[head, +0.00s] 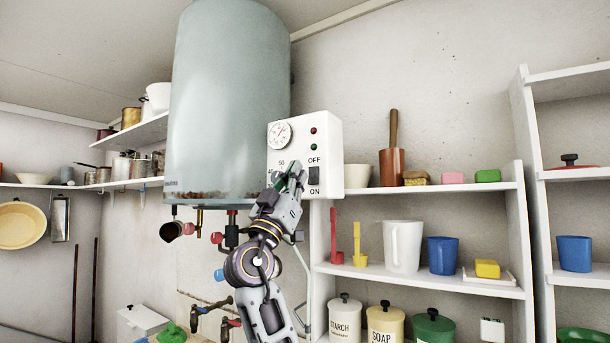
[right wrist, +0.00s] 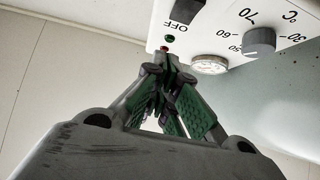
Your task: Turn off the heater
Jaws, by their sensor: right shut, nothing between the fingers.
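The heater is a large pale blue-grey tank (head: 225,95) with a rusty lower edge and a white control box (head: 332,135) on its right. The box has a dial gauge (head: 280,135), two small lamps, and a black rocker switch (head: 314,175) between OFF above and ON below. I cannot tell which way the rocker is tipped. My right gripper (head: 293,174) is shut and empty, in front of the box, just left of the switch in the head view. It hides most of the temperature knob, which shows in the right wrist view (right wrist: 259,41). My left gripper is out of view.
Pipes and valves with red handles (head: 232,232) hang below the tank. A white shelf (head: 420,278) to the right holds a mallet-like wooden tool, jugs and canisters. Taps (head: 215,305) are on the lower wall. The wall above the right shelf is bare.

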